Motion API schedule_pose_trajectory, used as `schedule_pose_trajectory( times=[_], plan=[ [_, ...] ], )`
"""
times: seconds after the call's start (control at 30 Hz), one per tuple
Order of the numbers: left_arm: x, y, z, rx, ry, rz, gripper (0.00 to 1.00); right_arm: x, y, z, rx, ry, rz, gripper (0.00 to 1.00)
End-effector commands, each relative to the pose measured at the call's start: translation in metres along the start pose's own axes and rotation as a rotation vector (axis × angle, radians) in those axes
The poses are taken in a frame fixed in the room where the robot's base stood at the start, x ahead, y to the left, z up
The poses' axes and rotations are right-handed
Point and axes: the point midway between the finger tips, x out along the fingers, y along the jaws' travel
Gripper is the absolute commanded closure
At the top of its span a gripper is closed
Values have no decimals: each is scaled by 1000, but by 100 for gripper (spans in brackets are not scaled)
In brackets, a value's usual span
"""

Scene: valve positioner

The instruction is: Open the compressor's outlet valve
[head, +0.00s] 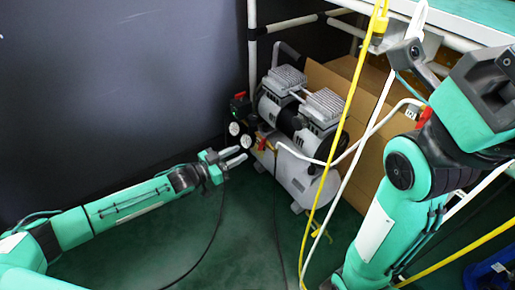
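The compressor (300,112) stands on the green floor, with a white tank, a grey ribbed motor top and two round gauges (234,128) on its left side. A small red-orange valve handle (262,144) with a brass-coloured fitting shows beside the gauges, at the front of the tank. My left gripper (240,155) is open and empty, with a gap between its pale fingers. It is below and left of the valve handle, apart from it in the picture. My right arm is at the right; I cannot make out the state of its gripper.
Cardboard boxes (364,160) stand behind the compressor under a white-tubed bench. A yellow hose (339,140) and white hoses hang in front of its right side. A dark panel (120,80) fills the left. Thin dark cables cross the otherwise clear floor (240,240).

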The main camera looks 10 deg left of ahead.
Motion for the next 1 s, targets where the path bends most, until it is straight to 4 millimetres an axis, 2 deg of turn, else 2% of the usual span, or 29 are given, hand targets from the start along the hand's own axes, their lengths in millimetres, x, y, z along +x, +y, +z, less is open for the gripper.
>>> schedule_pose_trajectory(
  times=[0.03,0.2,0.4,0.6,0.9,1.0],
  plan=[
    [12,0,5,2,4,1,69,-10,-2,-4,1,4,1,45],
    [46,0,4,3,4,1,69,-21,-5,-10,2,12,6,45],
    [74,0,3,1,1,0,69,-29,-8,-15,3,22,8,45],
    [87,0,1,0,1,0,69,-32,-10,-16,3,19,7,45],
    [88,0,0,0,-1,0,69,-30,-9,-16,7,24,16,45],
    [88,0,0,0,-1,0,89,-29,-9,-17,9,26,18,45]
  ],
)
